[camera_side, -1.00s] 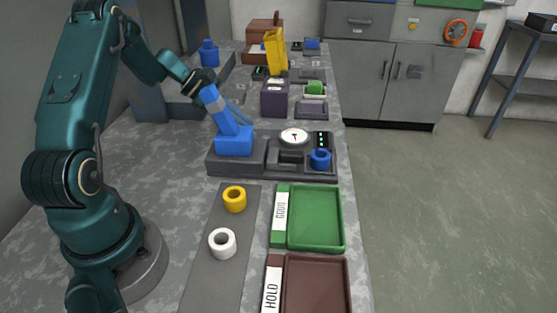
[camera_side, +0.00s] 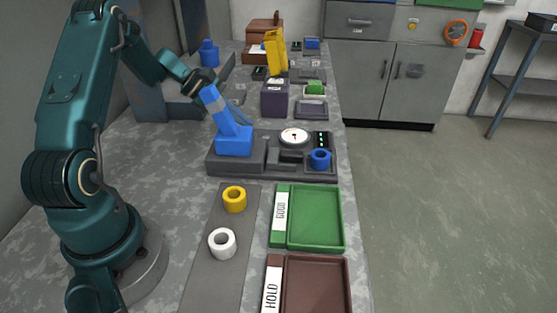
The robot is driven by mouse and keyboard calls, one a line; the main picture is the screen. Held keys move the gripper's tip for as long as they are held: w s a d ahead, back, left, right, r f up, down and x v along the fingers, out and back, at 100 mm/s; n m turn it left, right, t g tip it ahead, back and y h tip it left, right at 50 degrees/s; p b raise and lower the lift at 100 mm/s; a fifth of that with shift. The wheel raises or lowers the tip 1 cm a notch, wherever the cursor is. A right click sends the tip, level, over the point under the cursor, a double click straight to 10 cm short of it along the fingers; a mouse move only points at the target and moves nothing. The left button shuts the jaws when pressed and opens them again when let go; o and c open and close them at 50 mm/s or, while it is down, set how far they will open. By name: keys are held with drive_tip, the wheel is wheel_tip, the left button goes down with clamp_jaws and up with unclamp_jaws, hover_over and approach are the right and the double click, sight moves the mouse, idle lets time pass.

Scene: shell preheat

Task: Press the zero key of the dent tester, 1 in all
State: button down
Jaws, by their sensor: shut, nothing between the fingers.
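The dent tester (camera_side: 258,165) is a low dark unit in the middle of the bench. It has a round white dial (camera_side: 294,137) and a dark panel with green marks (camera_side: 322,140) at its right. A blue ring (camera_side: 320,158) sits at its right front. My gripper (camera_side: 234,151), blue at the end of my teal arm, points down over the left part of the tester. It is shut and holds nothing. Its fingertips and the surface right below them are hidden, so I cannot tell whether it touches a key. The zero key cannot be picked out.
A yellow ring (camera_side: 234,198) and a white ring (camera_side: 222,242) rest on a grey strip (camera_side: 208,285). A green tray (camera_side: 316,220) marked GOOD and a brown tray (camera_side: 318,288) marked HOLD are empty in front. A purple box (camera_side: 274,100) and a yellow piece (camera_side: 275,52) stand behind the tester.

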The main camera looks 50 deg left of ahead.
sight(244, 134)
drive_tip(key=shift+f, duration=0.15)
idle(0.4)
drive_tip(key=shift+f, duration=0.3)
drive_tip(key=shift+f, duration=0.45)
idle(0.6)
drive_tip(key=shift+r, duration=0.9)
drive_tip(key=shift+r, duration=2.45)
